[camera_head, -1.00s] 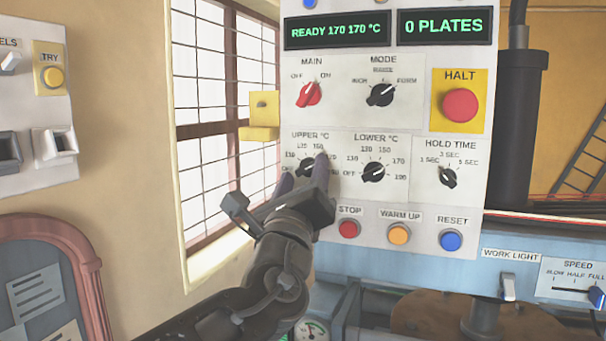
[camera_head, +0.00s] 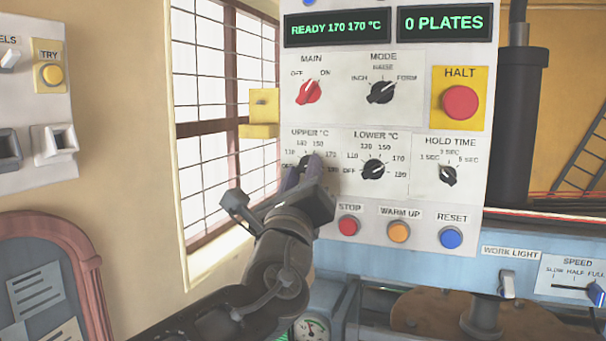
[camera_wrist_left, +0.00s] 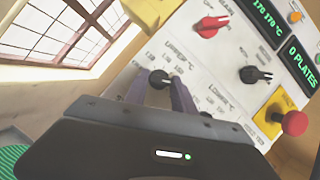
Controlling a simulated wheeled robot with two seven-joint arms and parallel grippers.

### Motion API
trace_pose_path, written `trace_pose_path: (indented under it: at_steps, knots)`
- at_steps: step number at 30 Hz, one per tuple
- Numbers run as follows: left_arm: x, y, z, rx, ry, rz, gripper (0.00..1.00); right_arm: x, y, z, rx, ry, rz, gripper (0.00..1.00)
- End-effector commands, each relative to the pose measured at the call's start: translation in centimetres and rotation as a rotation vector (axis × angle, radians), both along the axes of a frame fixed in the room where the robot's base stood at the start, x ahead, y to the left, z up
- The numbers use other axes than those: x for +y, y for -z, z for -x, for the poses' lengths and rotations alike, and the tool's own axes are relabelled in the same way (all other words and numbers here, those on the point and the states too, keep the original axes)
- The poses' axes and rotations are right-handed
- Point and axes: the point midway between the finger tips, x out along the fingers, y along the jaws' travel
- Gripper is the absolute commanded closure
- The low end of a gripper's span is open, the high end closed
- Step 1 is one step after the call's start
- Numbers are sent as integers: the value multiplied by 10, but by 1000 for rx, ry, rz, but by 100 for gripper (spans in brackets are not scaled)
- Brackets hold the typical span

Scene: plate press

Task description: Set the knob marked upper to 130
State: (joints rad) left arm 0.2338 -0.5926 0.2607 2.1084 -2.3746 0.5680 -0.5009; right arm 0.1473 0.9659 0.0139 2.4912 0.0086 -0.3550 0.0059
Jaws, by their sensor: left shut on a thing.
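The knob marked upper (camera_head: 306,161) is a black dial on the white control panel (camera_head: 415,205), with a printed scale around it. My left gripper (camera_head: 302,175) is shut on this knob, one finger on each side. In the left wrist view the knob (camera_wrist_left: 160,78) shows between the two dark fingers (camera_wrist_left: 160,92). The fingers partly cover the knob and scale, so its exact setting is hard to read. The display (camera_head: 336,27) above reads READY 170 170 °C. My right gripper is not in view.
The lower knob (camera_head: 373,169) sits just right of the upper one. Stop (camera_head: 348,226), warm up (camera_head: 399,232) and reset (camera_head: 451,238) buttons lie below. A yellow bracket (camera_head: 262,115) juts from the panel's left edge. The red halt button (camera_head: 460,103) is at the right.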

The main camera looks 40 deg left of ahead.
Motion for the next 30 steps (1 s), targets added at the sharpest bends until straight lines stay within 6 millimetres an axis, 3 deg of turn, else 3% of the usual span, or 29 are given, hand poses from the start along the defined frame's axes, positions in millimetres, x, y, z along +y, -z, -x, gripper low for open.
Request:
trace_pose_path:
  at_steps: [14, 30]
  knots:
    - [-2, 1, -1, -57, 1, 176, 100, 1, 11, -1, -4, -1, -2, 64]
    - [-4, -2, -2, -203, 2, 645, 100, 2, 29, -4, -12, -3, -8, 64]
